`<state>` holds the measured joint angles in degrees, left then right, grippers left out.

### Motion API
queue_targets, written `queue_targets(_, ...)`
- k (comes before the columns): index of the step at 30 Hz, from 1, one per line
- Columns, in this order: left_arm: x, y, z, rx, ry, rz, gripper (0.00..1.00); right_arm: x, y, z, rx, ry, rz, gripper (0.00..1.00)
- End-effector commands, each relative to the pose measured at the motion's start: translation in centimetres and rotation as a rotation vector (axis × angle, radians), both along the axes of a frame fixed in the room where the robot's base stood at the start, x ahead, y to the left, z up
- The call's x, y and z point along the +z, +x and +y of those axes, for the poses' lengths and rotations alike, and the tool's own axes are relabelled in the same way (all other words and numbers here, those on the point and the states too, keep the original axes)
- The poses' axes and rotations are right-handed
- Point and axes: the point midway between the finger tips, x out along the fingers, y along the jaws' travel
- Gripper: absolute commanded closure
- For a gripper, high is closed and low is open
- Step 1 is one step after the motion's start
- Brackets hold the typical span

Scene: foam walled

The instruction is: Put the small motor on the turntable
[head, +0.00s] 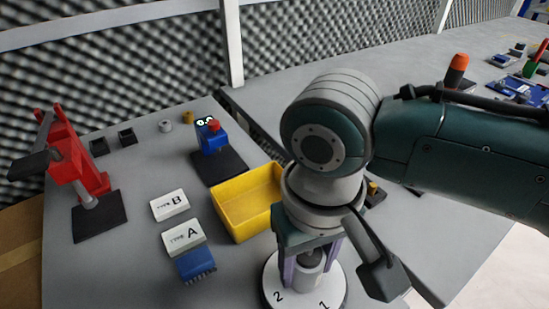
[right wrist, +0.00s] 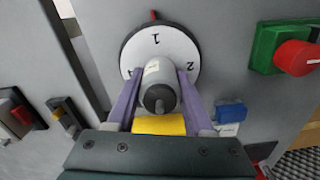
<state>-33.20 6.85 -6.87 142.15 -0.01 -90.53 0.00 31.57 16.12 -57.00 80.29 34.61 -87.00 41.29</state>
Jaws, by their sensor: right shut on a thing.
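The small motor (head: 311,264) is a grey cylinder, held upright between the purple fingers of my right gripper (head: 310,256). The right wrist view shows the motor (right wrist: 158,85) with its dark end and shaft towards the camera, and the right gripper (right wrist: 157,92) closed on its sides. The turntable (head: 279,296) is a round white disc marked 1 and 2. In the right wrist view the motor overlaps the turntable (right wrist: 183,45). I cannot tell whether the motor touches the disc. My left gripper is not in view.
A yellow bin (head: 229,224) stands left of my right gripper. Cards labelled B (head: 170,204) and A (head: 184,237) and a blue finned block (head: 196,266) lie further left. A red clamp-like tool (head: 88,165) and a blue device (head: 211,138) stand behind.

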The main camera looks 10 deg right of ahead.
Motion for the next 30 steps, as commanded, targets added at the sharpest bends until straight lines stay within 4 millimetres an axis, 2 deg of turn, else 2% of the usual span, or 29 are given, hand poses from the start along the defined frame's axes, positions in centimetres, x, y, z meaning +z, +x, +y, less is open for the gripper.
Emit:
queue_targets(2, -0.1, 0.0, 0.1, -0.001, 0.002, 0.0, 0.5, -0.3, 0.0, 0.0, 0.0, 0.001, 0.0, 1.0)
queue_targets(3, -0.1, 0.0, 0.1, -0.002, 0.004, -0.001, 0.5, -0.4, 0.0, 0.0, 0.0, 0.0, 0.001, 0.47)
queue_targets(11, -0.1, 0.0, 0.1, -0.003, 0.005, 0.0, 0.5, -0.3, 0.0, 0.0, 0.0, 0.0, 0.0, 0.18)
queue_targets(20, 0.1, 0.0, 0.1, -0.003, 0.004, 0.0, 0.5, 0.1, 0.0, 0.0, 0.0, 0.0, -0.001, 0.18)
queue_targets(23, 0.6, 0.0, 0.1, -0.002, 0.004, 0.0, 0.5, 1.4, 0.1, 0.0, -0.001, 0.002, -0.001, 0.18)
queue_targets(30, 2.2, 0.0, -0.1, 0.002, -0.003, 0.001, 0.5, 6.9, 0.1, 0.0, 0.0, 0.003, -0.005, 0.18)
